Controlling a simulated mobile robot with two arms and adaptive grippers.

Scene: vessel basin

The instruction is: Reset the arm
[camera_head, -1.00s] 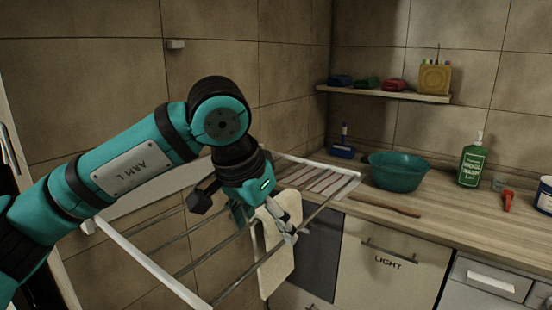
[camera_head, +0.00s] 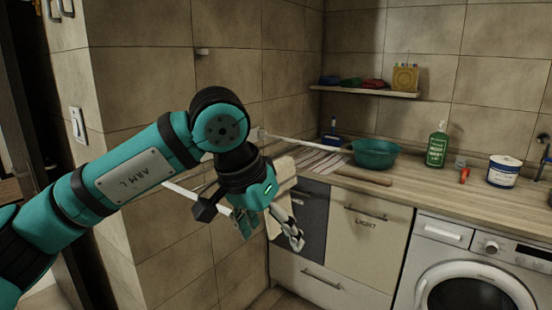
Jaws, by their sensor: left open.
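My left arm reaches in from the left of the head view. Its gripper (camera_head: 270,231) points down and to the right, with its fingers apart and nothing visible between them. A cream cloth (camera_head: 281,200) hangs just behind the gripper, partly hidden by it. I cannot tell whether the gripper touches the cloth. My right gripper is not in view.
A wooden counter (camera_head: 440,184) holds a green basin (camera_head: 375,153), a green bottle (camera_head: 437,146), a red item (camera_head: 465,175) and a white-and-blue tub (camera_head: 502,171). Below are a cabinet marked LIGHT (camera_head: 362,240) and a washing machine (camera_head: 462,265). Tiled walls stand behind my arm.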

